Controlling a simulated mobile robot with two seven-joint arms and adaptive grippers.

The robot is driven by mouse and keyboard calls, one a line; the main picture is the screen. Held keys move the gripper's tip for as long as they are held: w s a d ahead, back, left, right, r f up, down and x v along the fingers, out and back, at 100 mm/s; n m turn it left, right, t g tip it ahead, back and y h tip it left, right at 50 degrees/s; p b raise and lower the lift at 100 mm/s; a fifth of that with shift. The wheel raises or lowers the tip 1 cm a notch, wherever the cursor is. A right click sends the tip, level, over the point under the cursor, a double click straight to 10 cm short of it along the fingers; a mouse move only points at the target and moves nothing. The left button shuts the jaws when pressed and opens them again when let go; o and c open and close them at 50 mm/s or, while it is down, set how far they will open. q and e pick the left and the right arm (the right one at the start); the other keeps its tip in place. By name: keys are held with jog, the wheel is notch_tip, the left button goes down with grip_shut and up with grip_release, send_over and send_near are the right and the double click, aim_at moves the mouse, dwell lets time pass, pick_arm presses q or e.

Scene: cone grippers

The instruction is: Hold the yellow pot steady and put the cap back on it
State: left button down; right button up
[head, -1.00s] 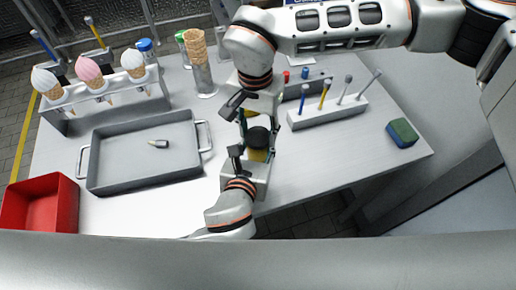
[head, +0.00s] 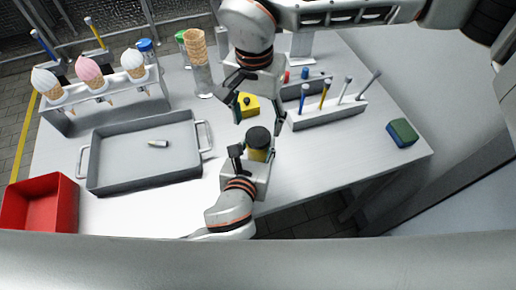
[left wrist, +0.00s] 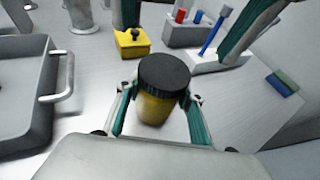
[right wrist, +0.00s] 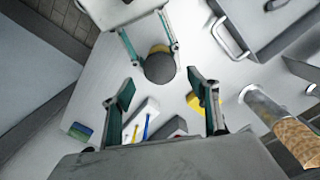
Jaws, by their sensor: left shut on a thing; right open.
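The yellow pot (head: 259,154) stands upright near the table's front edge, and in the left wrist view (left wrist: 157,109) it fills the middle. The black cap (head: 258,137) sits on top of it and looks level; it also shows in the right wrist view (right wrist: 160,68). My left gripper (left wrist: 160,97) is shut on the pot, a finger on each side below the cap. My right gripper (head: 257,111) is open and empty, above and beyond the pot, apart from the cap. Whether the cap is tight I cannot tell.
A yellow box with a dark knob (head: 249,106) lies just beyond the pot. A holder with several tools (head: 330,113) is to the right. A grey tray (head: 105,178) with a small item, a red bin (head: 66,205) and a cone rack (head: 60,118) are left.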

aim_at(258, 136)
jog(key=shift+c, duration=0.3)
jog(key=shift+r+n, duration=1.7)
jog(key=shift+r, duration=0.05)
jog(key=shift+f, duration=4.05)
jog(key=c, duration=1.2)
jog(key=shift+d+m, duration=0.1)
jog(key=shift+m, duration=1.7)
